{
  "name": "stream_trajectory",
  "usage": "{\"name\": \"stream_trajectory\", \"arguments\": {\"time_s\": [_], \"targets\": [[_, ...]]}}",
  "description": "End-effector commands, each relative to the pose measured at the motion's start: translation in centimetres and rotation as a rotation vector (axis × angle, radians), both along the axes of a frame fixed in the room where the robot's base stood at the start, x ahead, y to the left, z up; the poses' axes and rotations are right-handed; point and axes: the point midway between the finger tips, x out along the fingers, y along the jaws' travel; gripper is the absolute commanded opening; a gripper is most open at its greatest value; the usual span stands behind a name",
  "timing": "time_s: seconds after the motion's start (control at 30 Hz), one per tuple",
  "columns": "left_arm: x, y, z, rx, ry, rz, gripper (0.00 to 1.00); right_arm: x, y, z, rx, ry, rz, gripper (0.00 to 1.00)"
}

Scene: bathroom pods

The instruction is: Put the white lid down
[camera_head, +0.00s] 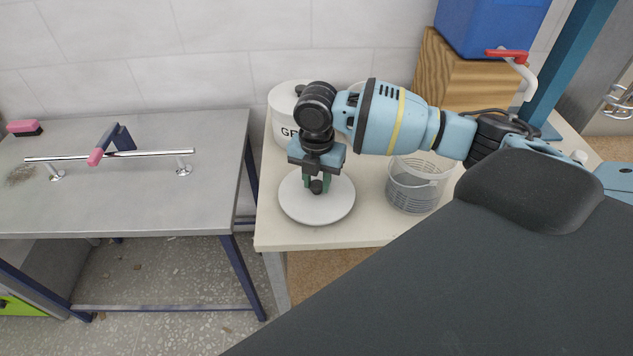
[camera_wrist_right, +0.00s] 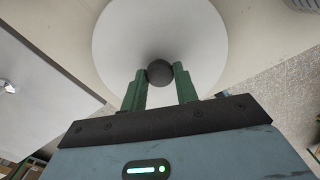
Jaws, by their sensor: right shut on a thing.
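The white lid (camera_head: 318,208) is a round disc with a dark knob, over the front left part of the cream table. My right gripper (camera_head: 317,184) comes down from above and is shut on the lid's knob. In the right wrist view the lid (camera_wrist_right: 120,45) fills the top middle, and the green fingers of my right gripper (camera_wrist_right: 160,76) are on both sides of the dark round knob (camera_wrist_right: 160,71). The lid looks level. I cannot tell whether it touches the table or is just above it. My left gripper is not in view.
A white lettered canister (camera_head: 282,117) stands behind the lid, partly hidden by my arm. A grey wire basket (camera_head: 412,190) stands to the right. A wooden block (camera_head: 450,82) carries a blue container (camera_head: 490,25). A metal table (camera_head: 120,205) with a rail is left, across a gap.

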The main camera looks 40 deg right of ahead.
Motion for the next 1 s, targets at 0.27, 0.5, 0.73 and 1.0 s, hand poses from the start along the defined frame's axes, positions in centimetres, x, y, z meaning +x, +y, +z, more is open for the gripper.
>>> {"name": "stream_trajectory", "arguments": {"time_s": [0.27,0.5,0.73,1.0], "targets": [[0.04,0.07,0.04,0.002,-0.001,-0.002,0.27,0.03,0.02,-1.04,0.001,-0.003,0.001,0.07],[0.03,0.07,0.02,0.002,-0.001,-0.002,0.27,0.02,0.01,-1.37,0.0,-0.002,0.0,0.33],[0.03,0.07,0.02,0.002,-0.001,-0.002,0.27,0.01,0.0,-1.34,0.0,-0.002,0.0,0.51],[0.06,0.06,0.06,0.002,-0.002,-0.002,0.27,0.04,-0.01,-0.88,0.0,-0.004,0.0,0.51]]}}
